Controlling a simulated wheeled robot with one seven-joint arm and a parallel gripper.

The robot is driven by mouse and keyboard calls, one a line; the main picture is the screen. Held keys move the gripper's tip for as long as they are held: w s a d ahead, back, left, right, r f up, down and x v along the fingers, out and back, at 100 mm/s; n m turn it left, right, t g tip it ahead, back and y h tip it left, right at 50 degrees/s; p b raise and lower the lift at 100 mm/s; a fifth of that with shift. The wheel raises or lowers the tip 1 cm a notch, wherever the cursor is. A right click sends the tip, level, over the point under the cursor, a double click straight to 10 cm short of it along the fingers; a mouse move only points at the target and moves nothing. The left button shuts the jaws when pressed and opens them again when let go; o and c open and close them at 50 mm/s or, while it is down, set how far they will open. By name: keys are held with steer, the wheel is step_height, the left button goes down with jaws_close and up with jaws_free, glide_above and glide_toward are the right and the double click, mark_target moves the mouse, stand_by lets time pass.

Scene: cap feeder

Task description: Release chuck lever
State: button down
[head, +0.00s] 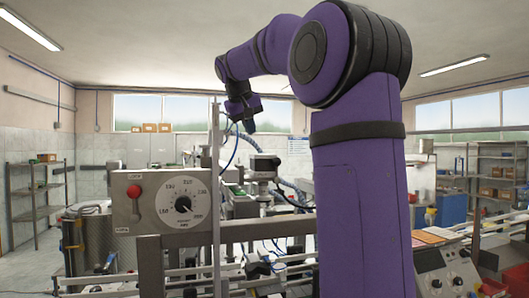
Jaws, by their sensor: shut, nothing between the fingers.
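A lever with a red ball knob (134,191) stands on the front of a grey control panel (125,222), left of a round dial (183,204) with a black knob. I cannot tell for certain that this is the chuck lever. A black and grey machine head (264,163) stands behind, right of the panel. My purple arm rises at the right and bends left over the machine, with its wrist hanging above and right of the panel.
A thin upright post (215,190) stands in front of the panel's right edge. A metal rail (245,232) crosses in front. A second control box (447,272) with a dial is at lower right. Shelves (40,200) stand far left. My arm hides much of the right middle.

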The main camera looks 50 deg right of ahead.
mark_target(275, 158)
steer(key=x, duration=0.4)
steer(key=s+d+x, duration=0.1)
steer(key=x, duration=0.3)
steer(key=d+r+x, duration=0.1)
steer(key=x, duration=0.2)
steer(key=shift+s+d+f, duration=0.2)
steer(key=shift+d+f, duration=0.1)
steer(key=shift+f, duration=0.05)
steer(key=shift+s+d, duration=0.1)
steer(key=shift+d, duration=0.15)
steer(key=shift+s+d+t+y, duration=0.2)
steer(key=shift+d+t+y, duration=0.1)
steer(key=shift+s+d+r+m+t+y, duration=0.3)
steer(key=shift+s+d+m+y, duration=0.1)
steer(key=shift+d+y, duration=0.35)
steer(key=s+d+f+m+t+y, duration=0.2)
steer(key=s+d+f+t+y, duration=0.1)
steer(key=y, duration=0.5)
steer(key=s+d+t, duration=0.1)
steer(key=d+t, duration=0.1)
steer(key=d, duration=0.1)
steer(key=shift+d, duration=0.3)
steer(key=shift+s+f, duration=0.1)
steer(key=shift+f, duration=0.1)
